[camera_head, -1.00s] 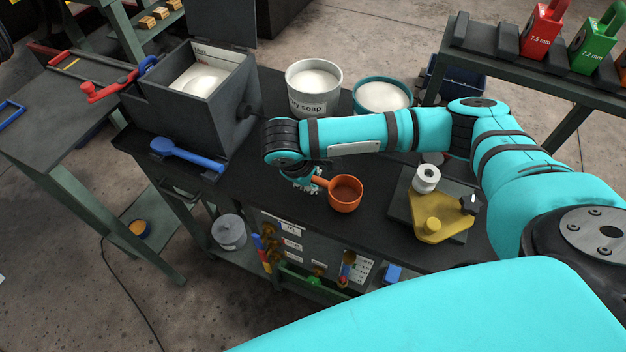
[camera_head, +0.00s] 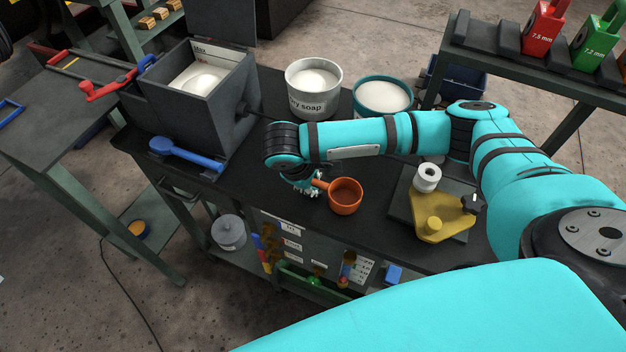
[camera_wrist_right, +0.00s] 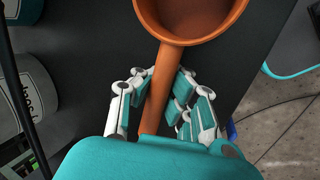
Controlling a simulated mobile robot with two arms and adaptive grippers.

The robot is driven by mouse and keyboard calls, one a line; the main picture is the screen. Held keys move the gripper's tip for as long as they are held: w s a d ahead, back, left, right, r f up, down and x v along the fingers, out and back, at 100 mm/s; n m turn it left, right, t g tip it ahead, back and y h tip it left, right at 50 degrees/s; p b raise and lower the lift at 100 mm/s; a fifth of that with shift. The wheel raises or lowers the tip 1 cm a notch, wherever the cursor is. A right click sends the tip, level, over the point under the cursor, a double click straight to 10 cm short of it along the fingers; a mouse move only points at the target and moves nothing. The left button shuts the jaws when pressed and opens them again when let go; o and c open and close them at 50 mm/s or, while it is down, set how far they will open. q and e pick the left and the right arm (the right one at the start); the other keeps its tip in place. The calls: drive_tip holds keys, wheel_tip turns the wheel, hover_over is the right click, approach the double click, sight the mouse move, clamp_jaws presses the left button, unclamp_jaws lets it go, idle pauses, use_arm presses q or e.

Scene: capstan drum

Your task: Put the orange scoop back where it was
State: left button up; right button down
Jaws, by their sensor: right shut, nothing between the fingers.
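The orange scoop (camera_head: 345,196) is on the dark bench top near its front edge, bowl up, with its handle pointing left toward my right gripper (camera_head: 303,186). In the right wrist view, the scoop's bowl (camera_wrist_right: 190,15) is at the top and its handle runs down the picture. My right gripper (camera_wrist_right: 162,85) is at this handle, with fingers showing on both sides of it. It is shut with nothing held between the fingers. The arm partly hides the gripper in the head view. My left gripper is not in view.
A dry soap tub (camera_head: 313,90) and a teal-rimmed tub (camera_head: 382,97) of white powder stand behind my arm. A grey box (camera_head: 225,95) and a blue scoop (camera_head: 185,154) are at left. A yellow fixture (camera_head: 437,228) with a white spool (camera_head: 427,177) stands right of the orange scoop.

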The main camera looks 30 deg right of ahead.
drive_tip(key=shift+s+f, duration=0.2)
drive_tip(key=shift+f, duration=0.2)
drive_tip(key=shift+s+f, duration=0.15)
drive_tip(key=shift+f, duration=0.05)
drive_tip(key=c, duration=1.7)
unclamp_jaws()
drive_tip(key=shift+f, duration=0.1)
drive_tip(key=o, duration=0.3)
drive_tip(key=shift+w+f, duration=0.1)
drive_tip(key=shift+w, duration=0.15)
drive_tip(key=shift+r, duration=0.2)
